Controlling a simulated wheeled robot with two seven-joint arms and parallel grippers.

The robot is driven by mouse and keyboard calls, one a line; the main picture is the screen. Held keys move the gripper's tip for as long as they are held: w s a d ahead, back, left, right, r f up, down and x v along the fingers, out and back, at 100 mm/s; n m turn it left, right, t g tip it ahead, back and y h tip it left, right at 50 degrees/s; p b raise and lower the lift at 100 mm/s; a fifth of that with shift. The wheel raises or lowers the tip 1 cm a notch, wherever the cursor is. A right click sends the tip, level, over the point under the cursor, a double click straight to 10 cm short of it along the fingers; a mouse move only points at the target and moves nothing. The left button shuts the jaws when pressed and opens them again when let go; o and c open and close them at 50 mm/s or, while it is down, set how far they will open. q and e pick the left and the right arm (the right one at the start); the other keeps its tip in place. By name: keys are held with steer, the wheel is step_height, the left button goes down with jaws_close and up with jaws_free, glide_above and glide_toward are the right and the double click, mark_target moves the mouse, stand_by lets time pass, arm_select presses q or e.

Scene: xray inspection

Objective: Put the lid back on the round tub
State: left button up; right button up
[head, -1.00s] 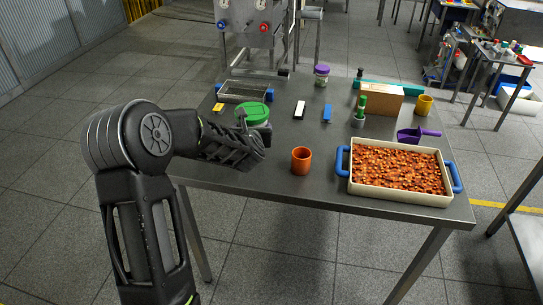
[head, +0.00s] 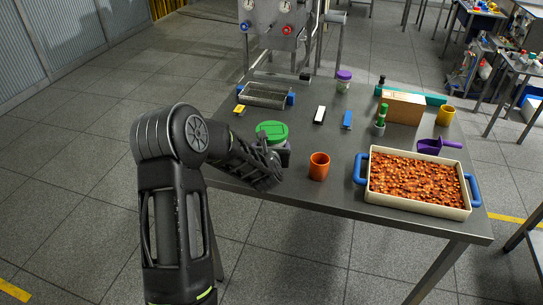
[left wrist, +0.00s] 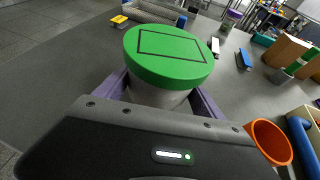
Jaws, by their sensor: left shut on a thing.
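The round tub (left wrist: 155,95) is a pale grey container with a green lid (left wrist: 168,55) on its top in the left wrist view. The lid is level and has a dark rectangle outline; it also shows in the head view (head: 272,132). My left gripper (head: 281,156) is shut around the tub's body below the lid, with one finger on each side in the left wrist view. The tub's lower part is hidden behind the gripper. I cannot tell whether its base touches the table. My right gripper is in neither view.
An orange cup (head: 319,166) stands just right of my left gripper. A cream tray (head: 417,201) of brown pieces is further right. A wire-mesh tray (head: 266,95), a purple-lidded jar (head: 343,82) and a cardboard box (head: 403,107) stand behind. The table's left front is bare.

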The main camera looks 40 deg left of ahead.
arm_select(q)
steer(key=shift+f+p, duration=0.45)
steer(key=shift+f, duration=1.65)
steer(key=o, duration=2.1)
steer(key=shift+c, duration=0.2)
steer(key=b+v, duration=0.2)
steer(key=v, duration=1)
steer(key=shift+r, duration=0.1)
